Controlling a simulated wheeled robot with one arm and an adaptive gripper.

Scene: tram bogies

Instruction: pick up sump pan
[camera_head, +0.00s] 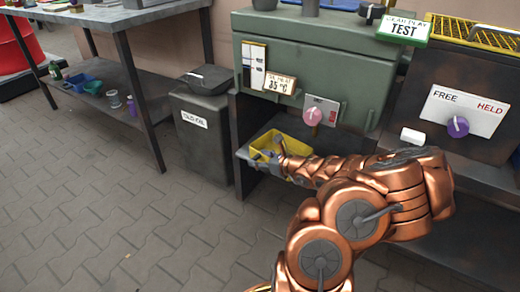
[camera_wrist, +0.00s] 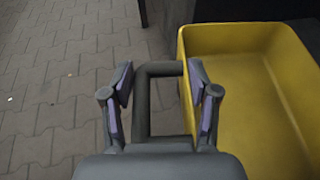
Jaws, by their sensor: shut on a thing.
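The sump pan is a yellow open-topped tray; it sits on the low shelf under the green machine in the head view (camera_head: 262,143). In the wrist view the pan (camera_wrist: 270,95) fills the right side and looks empty inside. A dark grey looped handle (camera_wrist: 160,69) stands out from its left wall. My gripper (camera_wrist: 158,90) is at this handle, with its purple-padded fingers on either side of it, shut on it. In the head view my gripper (camera_head: 278,158) is at the pan's near side and partly covers it.
The shelf (camera_head: 243,154) lies under the green machine (camera_head: 310,60). A grey lidded bin (camera_head: 203,140) stands to its left. A workbench (camera_head: 120,15) with small items on its lower shelf is farther left. The paved floor (camera_head: 110,210) in front is clear.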

